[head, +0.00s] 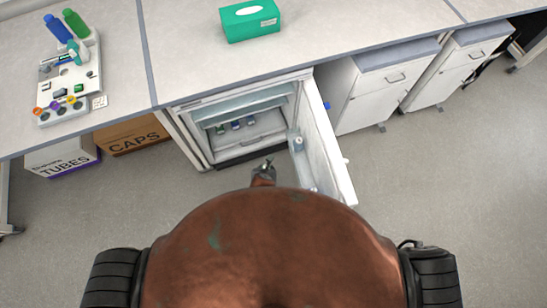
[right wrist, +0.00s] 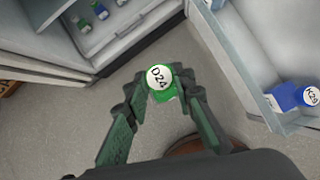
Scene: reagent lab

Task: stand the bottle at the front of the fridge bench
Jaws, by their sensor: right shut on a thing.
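A bottle with a white lid marked D24 and a green body (right wrist: 159,77) is between the fingers of my right gripper (right wrist: 161,87), which is shut on it. In the head view my right gripper (head: 264,168) is small and partly hidden, in front of the open fridge (head: 213,133) and below the bench top; I cannot make out the bottle there. The fridge bench (head: 200,45) is the pale top above the fridge, and its front strip is clear. My left gripper is in neither view.
The fridge door (head: 327,140) stands open to the right, close to my right gripper. A blue bottle marked K29 (right wrist: 309,96) sits in the door shelf. Several bottles stand inside the fridge. A green box (head: 250,20) is on the bench; a rack (head: 70,75) stands left.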

